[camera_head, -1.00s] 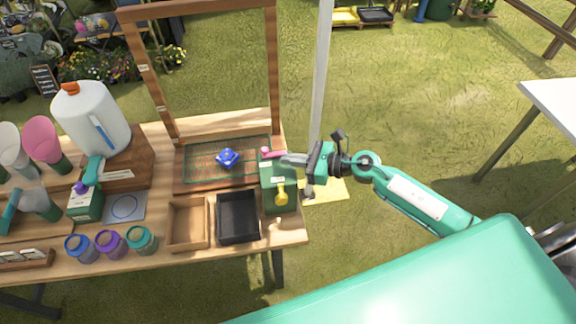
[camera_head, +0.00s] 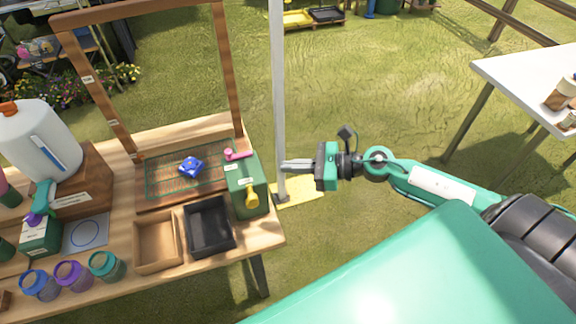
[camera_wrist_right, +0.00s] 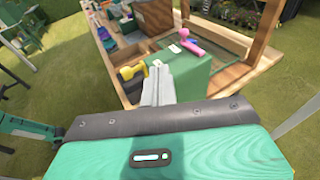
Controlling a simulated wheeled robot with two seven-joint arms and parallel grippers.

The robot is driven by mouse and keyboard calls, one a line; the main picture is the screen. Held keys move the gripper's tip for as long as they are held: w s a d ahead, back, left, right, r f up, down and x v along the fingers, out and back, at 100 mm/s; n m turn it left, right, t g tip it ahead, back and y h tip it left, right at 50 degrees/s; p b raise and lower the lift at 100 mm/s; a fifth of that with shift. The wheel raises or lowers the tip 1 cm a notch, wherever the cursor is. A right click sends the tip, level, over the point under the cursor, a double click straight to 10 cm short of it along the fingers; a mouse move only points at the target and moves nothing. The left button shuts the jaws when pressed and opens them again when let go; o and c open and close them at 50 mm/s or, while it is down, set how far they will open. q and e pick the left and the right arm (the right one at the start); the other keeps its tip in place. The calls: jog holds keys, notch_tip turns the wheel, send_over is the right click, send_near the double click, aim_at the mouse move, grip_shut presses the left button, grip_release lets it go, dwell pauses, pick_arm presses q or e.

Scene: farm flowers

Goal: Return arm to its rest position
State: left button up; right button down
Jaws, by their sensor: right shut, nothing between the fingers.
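My right arm (camera_head: 435,187) reaches in from the right, and its gripper (camera_head: 284,166) points left toward the table. Its fingers are shut and empty, a little to the right of a green box (camera_head: 247,182) and apart from it in the head view. In the right wrist view the shut fingers (camera_wrist_right: 158,84) show in front of the green box (camera_wrist_right: 183,77). My left gripper is not in view.
The wooden table (camera_head: 168,270) holds a black tray (camera_head: 209,226), a brown tray (camera_head: 157,241), a blue object (camera_head: 191,167) on a mat, several jars and a white jug (camera_head: 38,140). A pale post (camera_head: 279,90) stands behind my gripper. A white table (camera_head: 520,75) is at right.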

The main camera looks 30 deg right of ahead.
dwell(0.5)
jog(key=w+d+f+m+t+h, duration=0.1)
jog(key=d+f+m+h, duration=0.1)
jog(key=d+f+m, duration=0.4)
jog(key=w+d+f+m+t+h, duration=0.2)
jog(key=f+m+h, duration=0.1)
jog(key=f+m, duration=0.55)
jog(key=w+d+f+m+t+h, duration=0.1)
jog(key=d+f+m+h, duration=0.1)
jog(key=d+f+m, duration=0.5)
jog(key=s+f+m+g+h, duration=0.1)
jog(key=s+f+m+h, duration=0.3)
jog(key=f, duration=1)
jog(key=s+a+f+m+g+h, duration=0.25)
jog(key=s+f+m+g, duration=0.25)
jog(key=s+f+m, duration=1)
jog(key=s+a+f+m+g, duration=0.1)
jog(key=s+a+f+g, duration=0.1)
jog(key=s, duration=0.6)
jog(key=s+a+f+m+g, duration=0.1)
jog(key=s+a+f+g, duration=0.1)
jog(key=s+a+f, duration=0.3)
jog(key=s+a+f+m+g, duration=0.2)
jog(key=s+f, duration=0.4)
jog(key=s, duration=0.5)
jog(key=shift+s+a+f+y, duration=0.2)
jog(key=shift+a+y, duration=0.25)
jog(key=shift+a, duration=0.4)
